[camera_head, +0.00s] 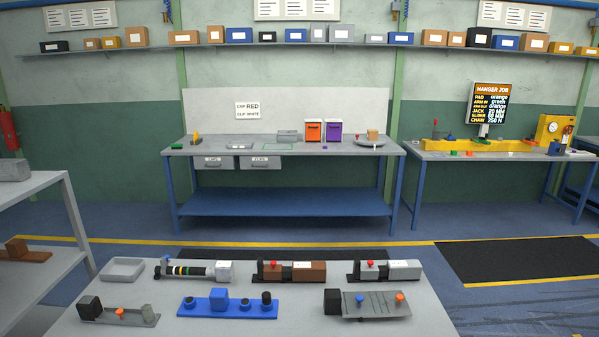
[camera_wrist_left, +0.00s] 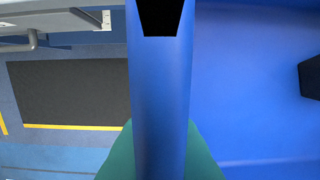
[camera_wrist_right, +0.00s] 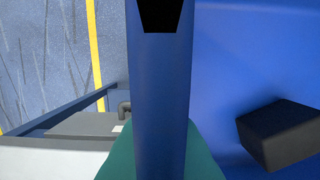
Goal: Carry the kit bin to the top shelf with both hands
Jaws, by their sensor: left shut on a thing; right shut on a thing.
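The blue kit bin shows only in the wrist views. In the left wrist view its wall (camera_wrist_left: 160,90) runs down the middle, with the blue inside to the right and part of a black block (camera_wrist_left: 311,78) in it. My left gripper (camera_wrist_left: 160,18) is shut on this wall. In the right wrist view my right gripper (camera_wrist_right: 160,16) is shut on another part of the bin's wall (camera_wrist_right: 160,90). A dark block (camera_wrist_right: 282,135) lies inside the bin there. The head view shows neither gripper nor bin. A grey rack's upper shelf (camera_head: 45,186) stands at its left edge.
A grey table (camera_head: 235,328) with several parts and fixtures is close in front. A workbench (camera_head: 290,149) and a second bench (camera_head: 470,156) stand farther back. A long wall shelf (camera_head: 220,45) holds many boxes. Open floor with black mats (camera_head: 520,262) lies between.

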